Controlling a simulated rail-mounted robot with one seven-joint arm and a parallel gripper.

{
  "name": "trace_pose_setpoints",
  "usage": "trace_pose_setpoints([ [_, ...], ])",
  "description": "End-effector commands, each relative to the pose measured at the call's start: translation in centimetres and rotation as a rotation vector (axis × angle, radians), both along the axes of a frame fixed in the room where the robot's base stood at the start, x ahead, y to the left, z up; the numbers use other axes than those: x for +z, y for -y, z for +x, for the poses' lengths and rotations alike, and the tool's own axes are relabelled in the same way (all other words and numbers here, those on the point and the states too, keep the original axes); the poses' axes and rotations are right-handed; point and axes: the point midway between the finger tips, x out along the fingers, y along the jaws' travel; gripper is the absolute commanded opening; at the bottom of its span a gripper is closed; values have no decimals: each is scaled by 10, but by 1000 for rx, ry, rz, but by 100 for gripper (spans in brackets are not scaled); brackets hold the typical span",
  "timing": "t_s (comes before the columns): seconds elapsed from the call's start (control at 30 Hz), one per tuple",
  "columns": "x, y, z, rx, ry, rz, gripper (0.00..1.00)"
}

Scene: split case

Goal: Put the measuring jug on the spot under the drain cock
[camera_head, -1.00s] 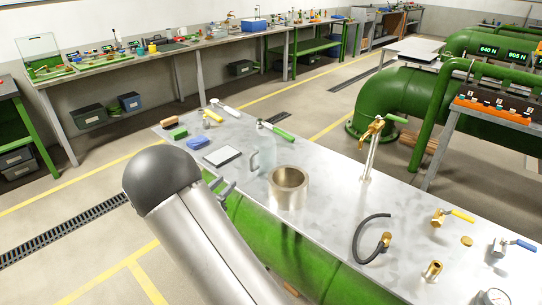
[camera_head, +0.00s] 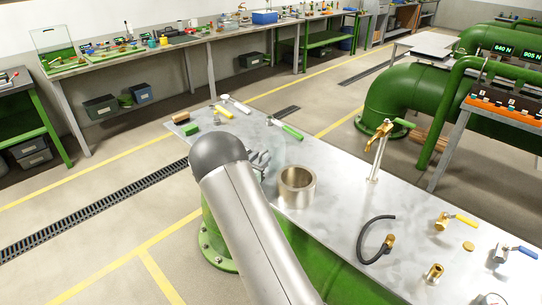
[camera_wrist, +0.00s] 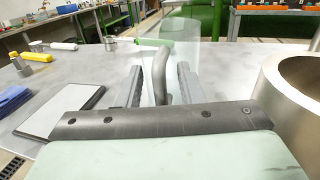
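The measuring jug is clear and upright on the metal bench (camera_head: 335,165). In the head view the jug (camera_head: 277,150) is partly hidden behind my arm and gripper (camera_head: 260,162). In the wrist view the jug (camera_wrist: 198,40) stands just ahead, with its grey handle between my two fingers (camera_wrist: 160,88). The fingers are open, with gaps on both sides of the handle. The brass drain cock (camera_head: 381,130) with a green lever sits on an upright post (camera_head: 376,160) to the right. I see no clear marking on the bench below it.
A wide metal cylinder (camera_head: 297,188) stands close right of the jug. A flat white-topped pad (camera_wrist: 65,112) and a blue cloth (camera_wrist: 14,98) lie left. A black hose (camera_head: 365,240) and brass fittings lie nearer the right end. Bare bench lies between cylinder and post.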

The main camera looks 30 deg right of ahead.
Motion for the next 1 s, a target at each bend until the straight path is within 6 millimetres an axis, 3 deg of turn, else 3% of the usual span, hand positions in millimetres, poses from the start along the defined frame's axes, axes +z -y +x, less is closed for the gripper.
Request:
trace_pose_setpoints([
  [0.27,-1,3,2,0,0,0,34],
  [0.4,-1,3,2,0,0,0,0],
  [0.77,2,3,2,0,1,0,0],
  [1.0,24,2,3,1,5,0,0],
])
